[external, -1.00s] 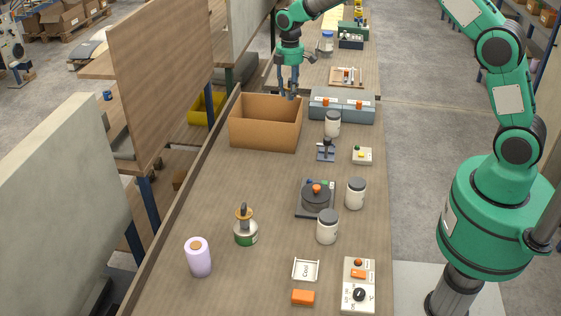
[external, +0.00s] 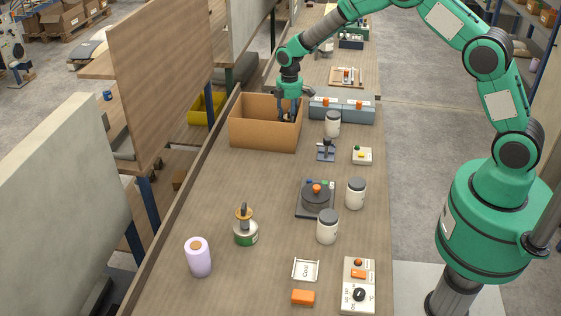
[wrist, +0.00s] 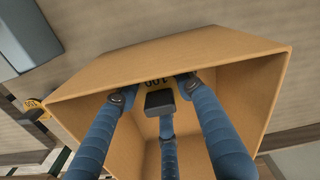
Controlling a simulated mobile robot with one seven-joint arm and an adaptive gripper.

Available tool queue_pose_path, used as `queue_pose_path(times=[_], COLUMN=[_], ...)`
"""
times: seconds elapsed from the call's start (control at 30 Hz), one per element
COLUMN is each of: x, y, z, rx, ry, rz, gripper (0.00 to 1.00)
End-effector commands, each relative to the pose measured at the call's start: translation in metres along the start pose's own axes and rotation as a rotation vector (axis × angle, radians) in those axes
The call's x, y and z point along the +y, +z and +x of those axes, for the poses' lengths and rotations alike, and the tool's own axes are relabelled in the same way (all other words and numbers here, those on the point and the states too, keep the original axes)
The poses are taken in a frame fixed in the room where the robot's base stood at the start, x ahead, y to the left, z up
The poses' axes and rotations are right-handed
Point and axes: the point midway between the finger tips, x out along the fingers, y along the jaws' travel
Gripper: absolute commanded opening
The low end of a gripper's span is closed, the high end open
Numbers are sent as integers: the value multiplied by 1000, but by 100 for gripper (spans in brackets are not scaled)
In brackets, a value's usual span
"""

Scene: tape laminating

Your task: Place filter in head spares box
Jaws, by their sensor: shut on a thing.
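The open brown cardboard box (external: 265,134), taken as the head spares box, stands at the far left of the bench. My gripper (external: 287,116) points down into its right part, with the fingertips below the rim. The box wall (wrist: 215,58) surrounds the fingers. I cannot tell whether the filter touches the box floor.
A wooden panel (external: 165,70) rises at the left.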

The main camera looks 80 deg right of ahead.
Motion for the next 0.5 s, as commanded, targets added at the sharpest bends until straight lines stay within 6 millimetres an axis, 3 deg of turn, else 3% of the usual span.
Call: queue_pose_path(times=[0.27,0.5], x=[0,0], y=[0,0], z=[4,29], rx=[0,-1], ry=[-1,-2], rz=[0,0], gripper=[2,2])
